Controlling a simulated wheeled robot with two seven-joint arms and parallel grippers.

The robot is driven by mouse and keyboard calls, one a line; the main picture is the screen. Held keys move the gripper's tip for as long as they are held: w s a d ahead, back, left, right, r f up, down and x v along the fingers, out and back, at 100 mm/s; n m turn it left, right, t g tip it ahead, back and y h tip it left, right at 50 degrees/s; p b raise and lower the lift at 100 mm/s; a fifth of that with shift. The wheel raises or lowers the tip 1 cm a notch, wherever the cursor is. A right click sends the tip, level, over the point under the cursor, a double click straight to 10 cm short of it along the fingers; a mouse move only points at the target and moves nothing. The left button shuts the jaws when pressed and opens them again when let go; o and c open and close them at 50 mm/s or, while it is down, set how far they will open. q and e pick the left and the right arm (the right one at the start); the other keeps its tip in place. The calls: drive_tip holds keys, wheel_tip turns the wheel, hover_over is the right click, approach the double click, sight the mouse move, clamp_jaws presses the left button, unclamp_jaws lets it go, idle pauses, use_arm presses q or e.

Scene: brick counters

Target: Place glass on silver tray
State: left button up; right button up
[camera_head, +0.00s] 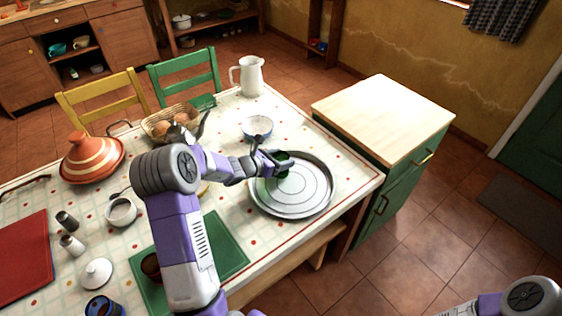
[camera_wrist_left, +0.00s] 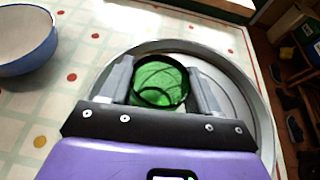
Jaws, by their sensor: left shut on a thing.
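The silver tray (camera_head: 312,204) is round and lies on the table near its right end. It also shows in the left wrist view (camera_wrist_left: 262,108), under my gripper. The green glass (camera_head: 284,158) is between the fingers of my left gripper (camera_head: 279,166), over the upper left part of the tray. In the left wrist view the glass (camera_wrist_left: 160,80) is upright, seen from above, with a finger on each side. My left gripper (camera_wrist_left: 162,88) is shut on it. I cannot tell whether the glass touches the tray. My right gripper is out of view; only part of that arm shows.
A blue-and-white bowl (camera_head: 257,128) stands just behind the tray, with a white pitcher (camera_head: 248,76) farther back. A bread basket (camera_head: 168,122) and a striped tagine (camera_head: 92,158) stand left. A green board (camera_head: 222,246) lies in front. A wooden-topped cabinet (camera_head: 384,115) adjoins at right.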

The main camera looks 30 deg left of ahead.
use_arm(q)
drive_tip(key=shift+r, duration=0.1)
drive_tip(key=shift+f, duration=0.2)
drive_tip(key=o, duration=1.2)
drive_tip(key=shift+c, duration=0.2)
drive_tip(key=shift+r, duration=0.25)
drive_tip(key=p+v, duration=0.2)
drive_tip(key=v, duration=1)
drive_tip(key=shift+p, duration=0.4)
